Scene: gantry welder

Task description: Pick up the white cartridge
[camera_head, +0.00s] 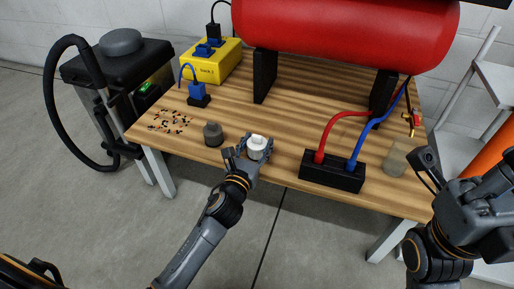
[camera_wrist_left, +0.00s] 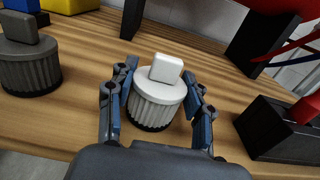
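The white cartridge (camera_head: 257,145) is a short ribbed cylinder with a pale block-shaped knob on top. It stands upright on the wooden table near its front edge. In the left wrist view the cartridge (camera_wrist_left: 157,100) sits between the fingers of my left gripper (camera_wrist_left: 158,90). The fingers stand on either side of it, spread, with narrow gaps that make firm contact not visible. In the head view my left gripper (camera_head: 248,150) reaches in from the front. My right gripper (camera_head: 466,165) is at the right, off the table's front right corner, fingers apart and empty.
A dark grey cartridge (camera_head: 213,134) stands left of the white one; it also shows in the left wrist view (camera_wrist_left: 30,65). A black socket block (camera_head: 332,172) with red and blue cables is to the right.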

